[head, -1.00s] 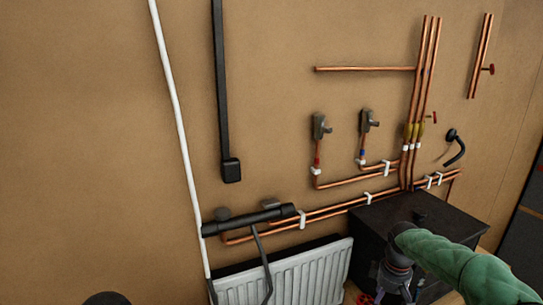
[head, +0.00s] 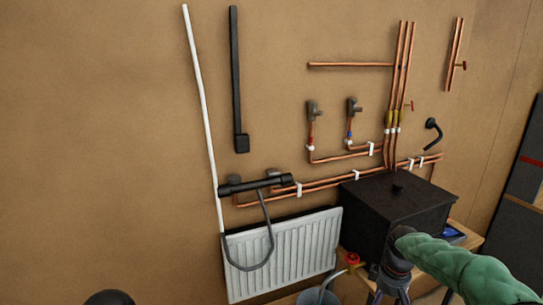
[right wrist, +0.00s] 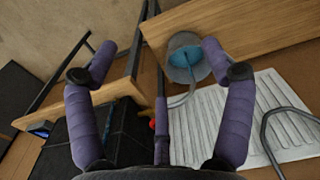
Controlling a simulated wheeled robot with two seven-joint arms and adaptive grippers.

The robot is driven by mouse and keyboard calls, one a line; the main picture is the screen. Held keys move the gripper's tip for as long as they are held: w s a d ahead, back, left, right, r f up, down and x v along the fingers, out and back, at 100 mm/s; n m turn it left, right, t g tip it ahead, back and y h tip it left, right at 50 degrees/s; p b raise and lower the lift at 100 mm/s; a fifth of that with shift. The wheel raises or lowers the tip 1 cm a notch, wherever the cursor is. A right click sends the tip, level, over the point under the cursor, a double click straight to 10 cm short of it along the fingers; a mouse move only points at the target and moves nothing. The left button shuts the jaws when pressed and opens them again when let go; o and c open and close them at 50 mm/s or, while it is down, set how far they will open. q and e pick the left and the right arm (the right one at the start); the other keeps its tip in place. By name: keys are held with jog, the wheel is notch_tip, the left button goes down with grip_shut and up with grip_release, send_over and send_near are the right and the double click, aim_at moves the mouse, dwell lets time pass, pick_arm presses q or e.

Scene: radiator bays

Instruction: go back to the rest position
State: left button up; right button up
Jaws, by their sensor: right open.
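My right arm comes in from the right in the head view, with a green sleeve. My right gripper (head: 388,292) hangs below it in front of the black box (head: 395,205), partly cut off by the bottom edge. In the right wrist view my right gripper (right wrist: 158,57) is open, its two purple padded fingers wide apart, with nothing between them held.
A white radiator (head: 285,255) with a grey hose (head: 268,225) is by the wall. A grey bucket (head: 318,296) stands low beside it, and a wooden bench (head: 466,238) is under the black box. Copper pipes (head: 330,183) run along the wall. The wall at left is bare.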

jog(key=s+a+f+m+y+b, duration=0.1)
jog(key=a+f+b, duration=0.3)
jog(key=f, duration=0.7)
jog(key=s+a+f+m+y+b, duration=0.15)
jog(key=a+f+b, duration=0.25)
jog(key=f, duration=0.7)
jog(key=s+a+f+b, duration=0.2)
jog(key=a+f+b, duration=0.15)
jog(key=f, duration=0.65)
pick_arm(q)
notch_tip(320, 180, down, 26)
jog(key=b, duration=1.4)
jog(key=shift+w, duration=0.4)
pick_arm(e)
jog(key=s+a+f+m, duration=0.3)
jog(key=s+a+f, duration=0.2)
jog(key=s+f, duration=0.4)
jog(key=s+a+f+m+y, duration=0.1)
jog(key=s+a+f+m, duration=0.2)
jog(key=s+f, duration=0.7)
jog(key=x, duration=0.8)
jog(key=shift+s+f, duration=0.15)
